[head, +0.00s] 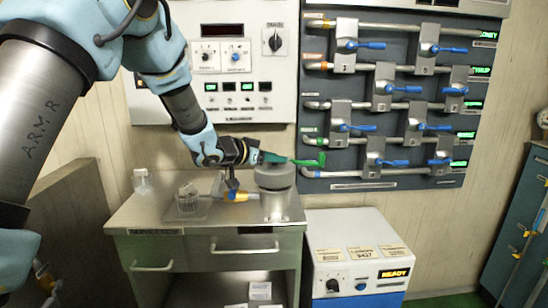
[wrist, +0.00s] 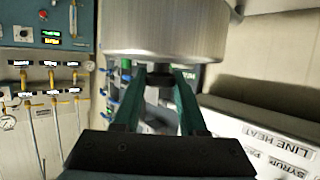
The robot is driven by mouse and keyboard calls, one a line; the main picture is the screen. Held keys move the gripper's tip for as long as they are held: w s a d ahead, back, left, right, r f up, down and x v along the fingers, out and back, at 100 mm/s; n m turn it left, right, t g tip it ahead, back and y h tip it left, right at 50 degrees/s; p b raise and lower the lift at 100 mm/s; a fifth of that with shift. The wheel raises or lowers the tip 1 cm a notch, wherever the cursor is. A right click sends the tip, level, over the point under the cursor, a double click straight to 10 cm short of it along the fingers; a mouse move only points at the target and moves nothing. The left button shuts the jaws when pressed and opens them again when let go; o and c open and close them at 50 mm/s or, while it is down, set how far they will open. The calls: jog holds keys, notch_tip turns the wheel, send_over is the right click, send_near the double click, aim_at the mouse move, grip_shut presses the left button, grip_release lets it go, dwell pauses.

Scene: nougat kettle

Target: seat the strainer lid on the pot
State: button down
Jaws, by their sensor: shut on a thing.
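My gripper (head: 292,160) reaches in from the left with long green fingers above the steel counter. In the wrist view the fingers (wrist: 160,85) are closed around a small dark knob beside a brushed-metal cylinder, which I take as the strainer lid (wrist: 165,35). In the head view the grey lid (head: 275,178) sits at the fingers, directly over the lighter metal pot (head: 275,208) near the counter's right end. The lid looks level. I cannot tell whether it touches the pot's rim or hangs just above it.
A valve panel (head: 395,105) with blue levers is behind. A white cabinet (head: 350,240) stands to the right, lower down.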

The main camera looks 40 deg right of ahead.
aim_at(268, 170)
jog(key=shift+f+b, duration=0.3)
jog(key=shift+f, duration=0.5)
dwell(1.8)
jog(key=shift+s+a+f+b, duration=0.1)
jog(key=shift+a+f+b, duration=0.15)
jog(key=shift+f, duration=0.4)
jog(key=shift+s+a+f+b, duration=0.1)
jog(key=shift+f+b, duration=0.25)
jog(key=shift+f, duration=0.25)
dwell(0.6)
grip_release()
dwell(0.5)
jog(key=shift+w+d+r+p, duration=0.1)
jog(key=shift+r+p, duration=0.45)
jog(key=shift+p, duration=0.05)
jog(key=shift+w+d+r+p, duration=0.1)
jog(key=shift+r+p, duration=0.45)
jog(key=shift+p, duration=0.05)
jog(key=shift+d+r+p, duration=0.15)
jog(key=shift+r+p, duration=2.35)
jog(key=shift+r, duration=0.75)
